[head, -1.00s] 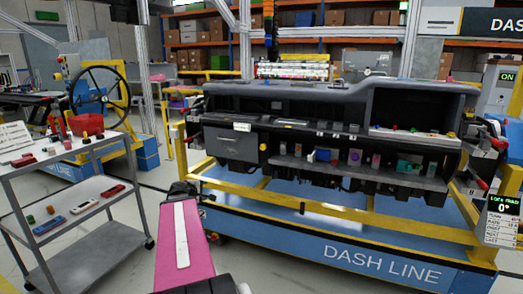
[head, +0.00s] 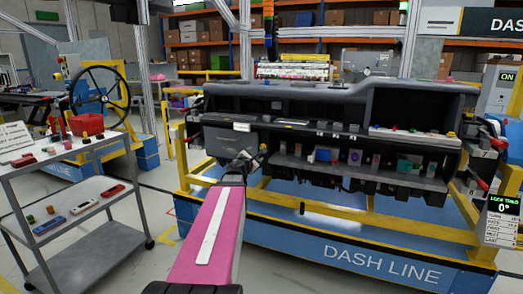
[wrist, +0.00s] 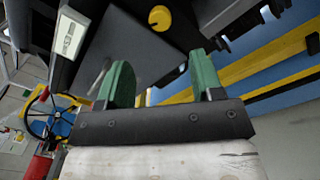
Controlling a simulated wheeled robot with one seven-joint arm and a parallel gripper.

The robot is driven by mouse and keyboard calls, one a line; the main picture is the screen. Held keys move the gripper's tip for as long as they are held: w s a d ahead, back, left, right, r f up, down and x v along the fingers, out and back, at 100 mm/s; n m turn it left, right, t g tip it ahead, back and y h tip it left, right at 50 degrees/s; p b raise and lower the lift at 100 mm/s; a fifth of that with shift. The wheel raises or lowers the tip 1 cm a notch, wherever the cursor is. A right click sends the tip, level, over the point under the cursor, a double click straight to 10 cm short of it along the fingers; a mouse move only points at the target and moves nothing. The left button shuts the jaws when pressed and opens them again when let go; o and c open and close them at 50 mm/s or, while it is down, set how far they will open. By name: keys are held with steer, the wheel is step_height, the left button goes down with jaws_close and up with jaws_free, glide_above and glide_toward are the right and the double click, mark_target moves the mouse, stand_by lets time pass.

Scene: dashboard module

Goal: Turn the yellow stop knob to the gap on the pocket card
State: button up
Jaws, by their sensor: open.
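The yellow knob (wrist: 160,18) shows at the top of the wrist view, at the edge of a dark grey panel. It has a dark slot or mark on its face. My gripper (wrist: 158,62) has its green fingers apart with nothing between them. The knob is beyond the fingertips, roughly between them across the picture, and apart from them.
The dashboard (head: 330,95) stands on a blue and yellow stand, with yellow rails (head: 320,208) below it. Several small items sit on its shelf to the right. A sign (head: 503,207) at right reads 0°. A grey cart (head: 85,197) stands at left.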

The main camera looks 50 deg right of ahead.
mark_target(262, 147)
steer(key=x, duration=1)
steer(key=shift+w+f, duration=0.1)
steer(key=c, duration=0.9)
